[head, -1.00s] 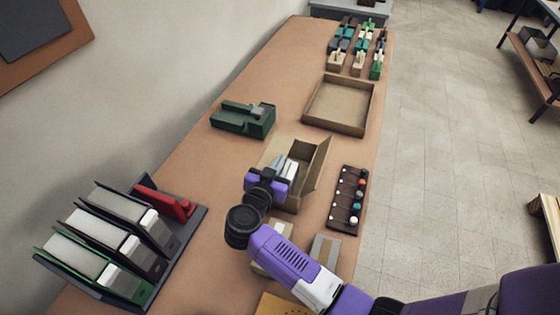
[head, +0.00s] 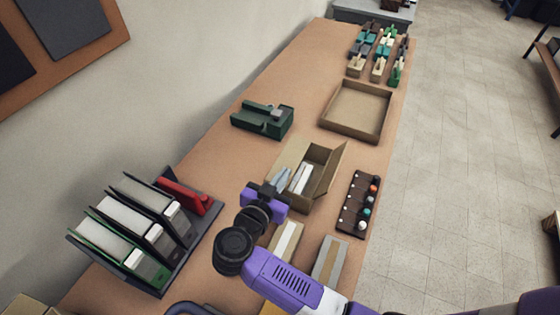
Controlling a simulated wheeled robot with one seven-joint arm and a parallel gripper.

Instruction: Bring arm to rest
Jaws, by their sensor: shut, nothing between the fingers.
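My purple arm reaches in from the lower right over the brown table (head: 215,150). Its black wrist joints bend up to my gripper (head: 280,180), whose grey fingers point away from me. The gripper is shut and empty. It hangs by the left side of an open cardboard box (head: 322,180) with white items (head: 301,178) inside. I cannot tell whether the fingers touch the box.
A rack of binders (head: 130,225) stands at the left. A dark green device (head: 262,119), a shallow cardboard tray (head: 357,110) and a dark strip with coloured knobs (head: 359,204) lie around. Long narrow boxes (head: 330,262) lie near my arm. Free table shows left of the box.

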